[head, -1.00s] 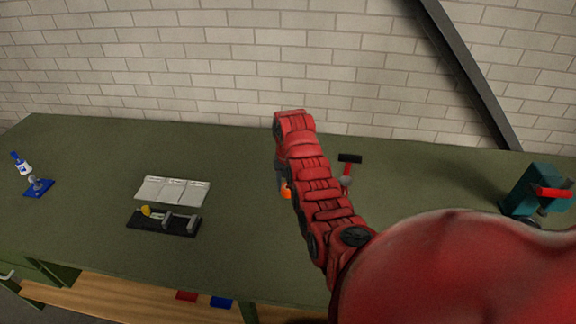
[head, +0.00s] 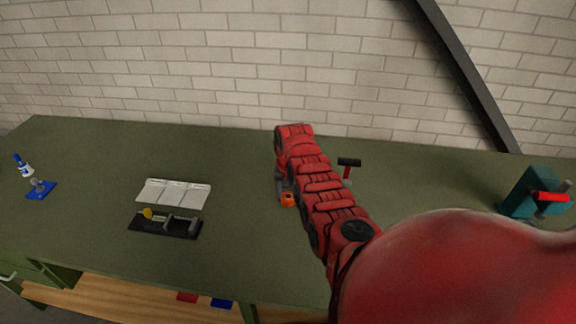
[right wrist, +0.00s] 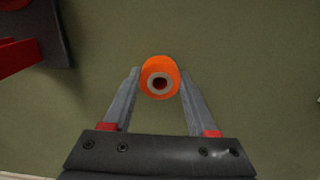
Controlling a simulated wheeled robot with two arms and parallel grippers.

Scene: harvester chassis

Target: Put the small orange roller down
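The small orange roller (head: 287,199) shows in the head view just below my right gripper (head: 281,187). In the right wrist view the roller (right wrist: 160,78) is seen end-on, with a pale ring and a dark hole in the middle. It sits between the tips of the two grey fingers of my right gripper (right wrist: 160,82), which appear to touch it on both sides. The roller is at or close to the green tabletop; I cannot tell whether it touches it. My red right arm hides part of the gripper in the head view. My left gripper is not in view.
On the green table (head: 90,150) a black-headed hammer (head: 349,163) lies right of my arm. A black fixture (head: 165,224) and white sheets (head: 174,192) lie left. A blue-based stand (head: 41,190) is far left, a teal vise-like thing (head: 525,192) far right. The table between sheets and roller is clear.

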